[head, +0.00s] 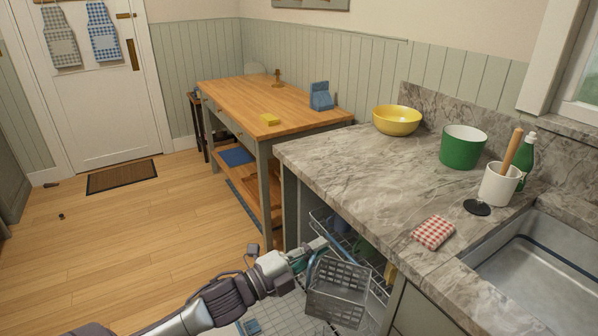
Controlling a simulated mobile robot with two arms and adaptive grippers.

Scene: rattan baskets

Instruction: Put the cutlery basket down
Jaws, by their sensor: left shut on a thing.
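The cutlery basket (337,292) is a grey box with slotted walls. It hangs at the lower middle of the head view, in front of the open space under the stone counter. My left gripper (312,254) is shut on it near its upper left edge, and the fingertips are partly hidden. The basket looks roughly upright, with its base seemingly clear of the floor. My right gripper is out of view.
A wire rack (332,226) sits under the counter, close behind the basket. The stone counter (345,160) holds a yellow bowl (397,121), a green pot (462,148), a white crock (498,186) and a checked cloth (433,232). A wooden table (240,97) stands behind. Wood floor (110,240) at left is mostly clear.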

